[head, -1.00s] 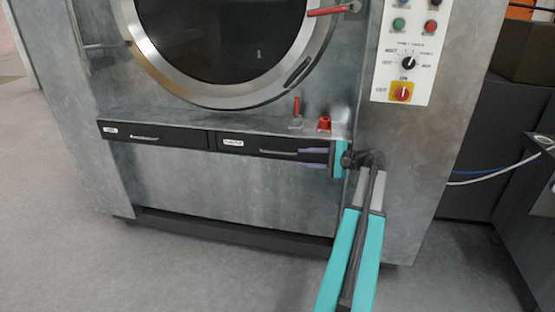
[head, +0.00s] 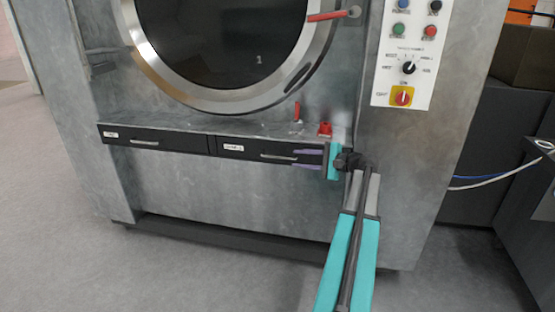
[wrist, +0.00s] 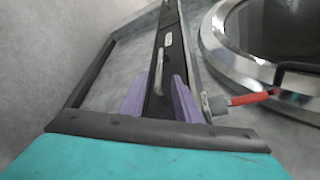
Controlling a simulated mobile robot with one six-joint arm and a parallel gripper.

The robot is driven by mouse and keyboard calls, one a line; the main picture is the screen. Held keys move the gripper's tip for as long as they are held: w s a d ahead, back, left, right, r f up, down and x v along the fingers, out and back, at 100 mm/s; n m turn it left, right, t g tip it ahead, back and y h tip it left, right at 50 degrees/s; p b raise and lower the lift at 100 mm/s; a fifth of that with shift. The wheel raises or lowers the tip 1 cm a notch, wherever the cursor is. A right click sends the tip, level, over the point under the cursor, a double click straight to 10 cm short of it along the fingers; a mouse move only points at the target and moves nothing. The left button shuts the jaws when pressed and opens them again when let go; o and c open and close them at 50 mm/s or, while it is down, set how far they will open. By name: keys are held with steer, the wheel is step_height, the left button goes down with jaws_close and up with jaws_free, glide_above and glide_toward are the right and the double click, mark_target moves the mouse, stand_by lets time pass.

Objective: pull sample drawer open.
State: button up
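Two dark drawers sit side by side below the round door, each with a small white label and a bar handle. The lettering is too blurred to read, so I cannot tell from it which is the sample drawer. The right drawer (head: 228,154) and the left drawer (head: 165,134) both look closed. My gripper (head: 306,159) is at the right end of the right drawer. In the wrist view, my gripper's purple fingers (wrist: 160,82) are spread apart, on either side of the line of that drawer's handle (wrist: 158,72). They do not appear to grip it.
A red-topped fitting (head: 325,129) and a red lever (head: 297,112) stand on the ledge just above my gripper. The round door (head: 218,95) is above, and a control panel (head: 408,55) is at upper right. The floor in front looks clear.

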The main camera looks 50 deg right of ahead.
mark_target(282, 157)
steer(key=x, duration=1)
steer(key=shift+b, duration=0.3)
